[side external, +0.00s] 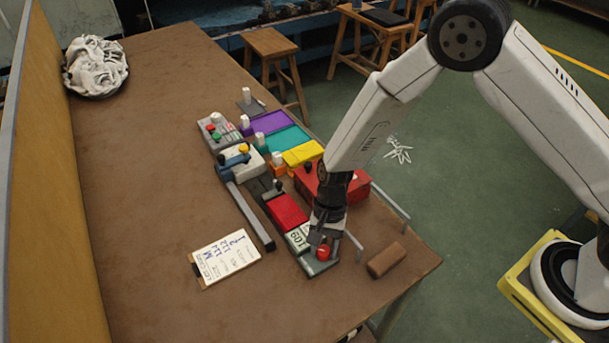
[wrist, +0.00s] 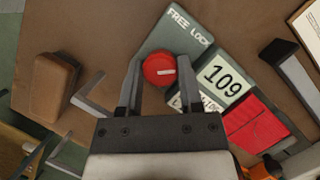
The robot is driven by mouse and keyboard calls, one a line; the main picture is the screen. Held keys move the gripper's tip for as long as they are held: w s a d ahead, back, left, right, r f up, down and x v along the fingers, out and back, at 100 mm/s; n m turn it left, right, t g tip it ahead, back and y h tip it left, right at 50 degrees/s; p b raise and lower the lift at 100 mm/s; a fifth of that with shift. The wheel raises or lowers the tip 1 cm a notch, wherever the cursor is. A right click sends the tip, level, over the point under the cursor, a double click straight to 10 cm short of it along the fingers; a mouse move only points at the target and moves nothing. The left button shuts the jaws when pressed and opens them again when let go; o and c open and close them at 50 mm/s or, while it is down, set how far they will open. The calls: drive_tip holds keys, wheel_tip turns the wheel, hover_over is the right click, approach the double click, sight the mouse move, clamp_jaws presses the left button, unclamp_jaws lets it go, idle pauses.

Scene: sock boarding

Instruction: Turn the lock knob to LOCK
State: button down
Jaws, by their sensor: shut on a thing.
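The red lock knob (wrist: 158,69) sits on a grey plate (wrist: 185,45) lettered FREE and LOCK in the wrist view. A short white mark shows on the knob's top; which word it points to is not clear. My gripper (wrist: 159,75) is shut on the knob, one finger on each side. In the side view the knob (side external: 323,252) shows at the front end of the grey unit, just under my gripper (side external: 326,240). A white panel reading 109 (wrist: 217,74) is beside the plate.
A brown block (side external: 386,259) lies near the table's front corner, close to a thin metal bar. A red pad (side external: 287,211) and a dark red box (side external: 318,186) stand near my wrist. A clipboard (side external: 224,257) lies left. The table's left side is mostly clear.

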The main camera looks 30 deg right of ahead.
drive_tip(key=c, duration=0.5)
unclamp_jaws()
drive_tip(key=shift+c, duration=0.2)
drive_tip(key=shift+r, duration=0.1)
drive_tip(key=v, duration=0.7)
drive_tip(key=shift+r, duration=0.25)
drive_tip(key=shift+w+d, duration=0.1)
drive_tip(key=shift+d, duration=0.1)
drive_tip(key=s+d+r+n+t+h, duration=0.1)
drive_tip(key=s+d+r+n, duration=0.3)
drive_tip(key=d, duration=0.5)
drive_tip(key=s+d+r+n+t+h, duration=0.2)
drive_tip(key=s+d+r+n+t, duration=0.2)
drive_tip(key=d+r, duration=0.3)
drive_tip(key=shift+s+d+r+n+t, duration=0.15)
drive_tip(key=shift+s+d+n+t, duration=0.15)
drive_tip(key=shift+s+d+n, duration=0.5)
